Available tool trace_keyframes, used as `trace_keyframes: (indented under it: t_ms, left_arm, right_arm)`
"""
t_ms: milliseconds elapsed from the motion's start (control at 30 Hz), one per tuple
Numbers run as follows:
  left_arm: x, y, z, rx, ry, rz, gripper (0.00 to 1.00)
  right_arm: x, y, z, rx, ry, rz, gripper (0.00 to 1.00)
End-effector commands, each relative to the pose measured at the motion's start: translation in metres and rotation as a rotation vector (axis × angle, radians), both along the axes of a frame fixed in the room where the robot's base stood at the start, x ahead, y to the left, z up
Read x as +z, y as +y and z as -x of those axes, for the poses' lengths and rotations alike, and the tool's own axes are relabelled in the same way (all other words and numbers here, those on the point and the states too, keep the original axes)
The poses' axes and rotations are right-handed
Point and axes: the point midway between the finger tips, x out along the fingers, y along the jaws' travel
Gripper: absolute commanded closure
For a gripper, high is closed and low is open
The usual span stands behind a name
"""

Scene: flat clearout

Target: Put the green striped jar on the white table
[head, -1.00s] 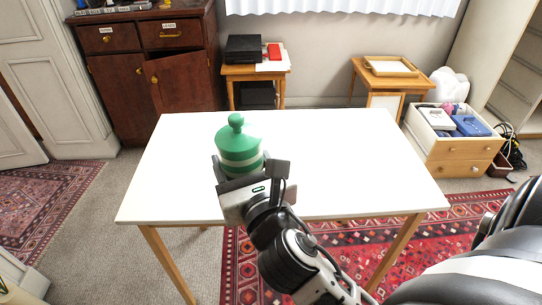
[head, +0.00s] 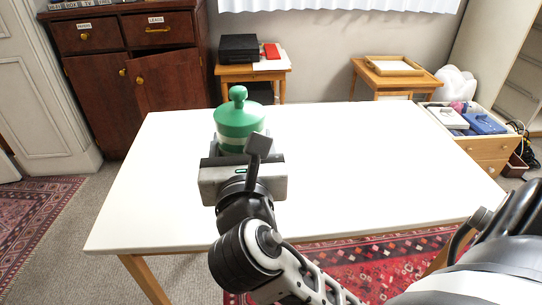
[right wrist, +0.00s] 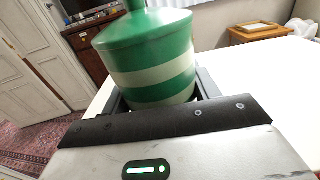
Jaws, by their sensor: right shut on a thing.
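The green striped jar (head: 238,120) has a knobbed green lid and pale bands. It is upright over the left part of the white table (head: 370,165). My right gripper (head: 241,152) is shut on the jar, with a finger on each side of its body. The jar (right wrist: 150,62) also fills the upper middle of the right wrist view, between the fingers. The jar's base is hidden behind the gripper, so I cannot tell whether it touches the tabletop. My left gripper is not in view.
The tabletop is otherwise bare. Behind it stand a dark wooden cabinet (head: 130,65), a small table (head: 262,82) with a black box and a red item, and another small table (head: 405,83) with a tray. A filled drawer unit (head: 490,147) stands at right.

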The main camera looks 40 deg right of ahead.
Motion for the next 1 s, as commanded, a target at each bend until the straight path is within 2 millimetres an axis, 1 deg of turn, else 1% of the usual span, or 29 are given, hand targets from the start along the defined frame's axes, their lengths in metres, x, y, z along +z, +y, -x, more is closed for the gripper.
trace_keyframes:
  t_ms: [33,300,400,500,600,767,867,900,967,1000]
  left_arm:
    - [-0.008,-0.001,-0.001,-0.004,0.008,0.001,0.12]
    - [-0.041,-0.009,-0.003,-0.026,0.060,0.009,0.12]
    - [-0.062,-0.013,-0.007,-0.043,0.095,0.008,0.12]
    - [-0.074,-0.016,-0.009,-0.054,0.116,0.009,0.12]
    - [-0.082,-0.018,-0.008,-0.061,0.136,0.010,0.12]
    - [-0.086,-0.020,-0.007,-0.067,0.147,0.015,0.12]
    - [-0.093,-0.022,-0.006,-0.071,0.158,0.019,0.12]
    - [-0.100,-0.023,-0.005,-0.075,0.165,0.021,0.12]
    - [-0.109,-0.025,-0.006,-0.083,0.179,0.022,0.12]
    - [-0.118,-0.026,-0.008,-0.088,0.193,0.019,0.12]
  right_arm:
    - [-0.006,-0.008,-0.008,-0.004,-0.004,0.005,0.70]
    - [-0.035,-0.050,-0.057,-0.004,-0.002,0.005,0.70]
    - [-0.057,-0.060,-0.069,-0.002,0.000,0.004,0.70]
    - [-0.071,-0.068,-0.078,-0.002,-0.002,0.003,0.70]
    - [-0.078,-0.073,-0.084,0.000,-0.003,0.002,0.70]
    - [-0.084,-0.077,-0.089,-0.001,-0.003,0.002,0.70]
    - [-0.094,-0.081,-0.094,0.000,-0.002,0.001,0.70]
    - [-0.103,-0.081,-0.094,0.000,0.000,0.000,0.70]
    - [-0.113,-0.080,-0.093,0.001,0.000,0.000,0.70]
    - [-0.119,-0.080,-0.093,0.002,0.000,0.001,0.70]
